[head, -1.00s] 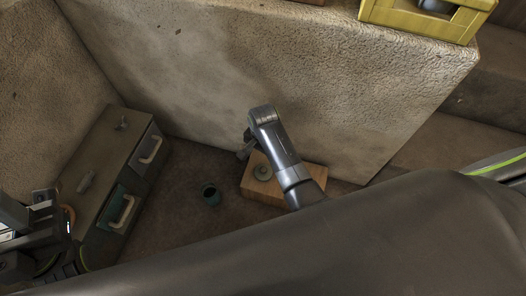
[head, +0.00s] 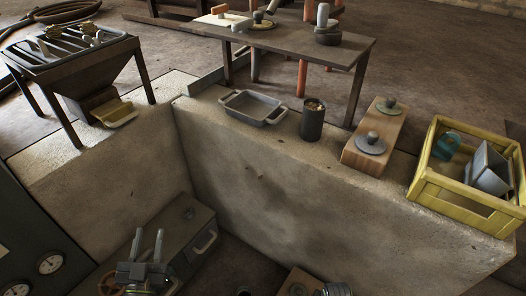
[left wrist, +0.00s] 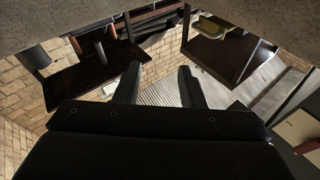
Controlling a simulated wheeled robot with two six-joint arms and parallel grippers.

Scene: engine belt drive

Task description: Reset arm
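My left gripper (head: 148,246) is at the lower left of the head view, in front of the long grey-brown drawer box with pale handles (head: 188,218). Its two fingers point up and stand apart, with nothing seen between them. The left wrist view also shows the left gripper (left wrist: 159,74) with its fingers apart and empty. A ridged grey part at the bottom edge of the head view, beside a wooden block (head: 300,281), looks like part of my right arm. Its fingers cannot be made out.
On the stone ledge stand a grey tray (head: 253,107), a dark canister (head: 312,122), a wooden board with two lidded knobs (head: 374,140) and a yellow crate (head: 468,211). A dark table (head: 300,45) stands behind, a hopper stand (head: 75,65) at left.

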